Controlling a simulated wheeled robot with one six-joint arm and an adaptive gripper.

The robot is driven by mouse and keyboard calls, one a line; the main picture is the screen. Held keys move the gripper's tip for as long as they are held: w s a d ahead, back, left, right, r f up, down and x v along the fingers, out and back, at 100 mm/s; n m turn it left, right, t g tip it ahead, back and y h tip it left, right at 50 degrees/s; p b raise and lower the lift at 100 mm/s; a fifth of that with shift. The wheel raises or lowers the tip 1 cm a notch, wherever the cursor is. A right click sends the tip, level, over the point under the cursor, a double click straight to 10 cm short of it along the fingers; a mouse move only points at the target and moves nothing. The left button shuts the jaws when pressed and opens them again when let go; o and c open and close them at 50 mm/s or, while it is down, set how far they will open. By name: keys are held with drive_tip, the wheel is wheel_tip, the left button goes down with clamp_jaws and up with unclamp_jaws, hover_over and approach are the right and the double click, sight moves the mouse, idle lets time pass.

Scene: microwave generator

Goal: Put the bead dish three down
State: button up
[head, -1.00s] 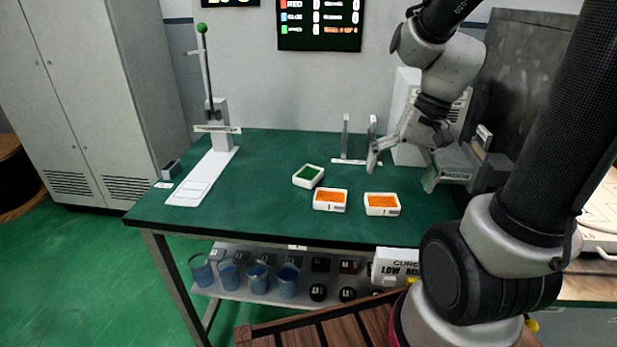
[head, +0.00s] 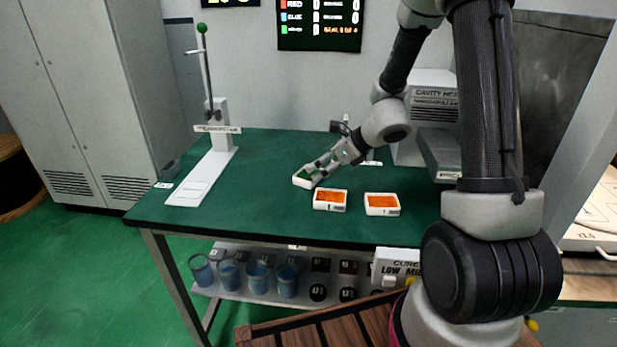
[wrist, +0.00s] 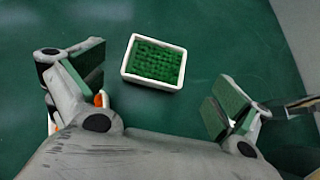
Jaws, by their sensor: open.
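A white dish with green beads (head: 301,181) sits on the green table, and it shows whole in the wrist view (wrist: 155,62). Two white dishes with orange beads stand to its right, a middle one (head: 330,200) and a right one (head: 382,204). I cannot read which dish is number three. My gripper (head: 318,170) is open and empty, reaching down at the green-bead dish and partly covering it in the head view. In the wrist view the dish lies between the spread fingers and beyond them, apart from both. A bit of orange shows behind the left finger.
A white stand with a green-knobbed lever (head: 219,118) is at the table's left. A microwave unit (head: 434,105) stands at the back right. Blue cups (head: 257,278) line the shelf below.

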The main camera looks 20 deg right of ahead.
sight(309, 176)
drive_tip(key=x, duration=0.5)
drive_tip(key=shift+s+a+f, duration=0.1)
drive_tip(key=shift+s+f, duration=0.05)
drive_tip(key=shift+s, duration=0.05)
drive_tip(key=c, duration=1.2)
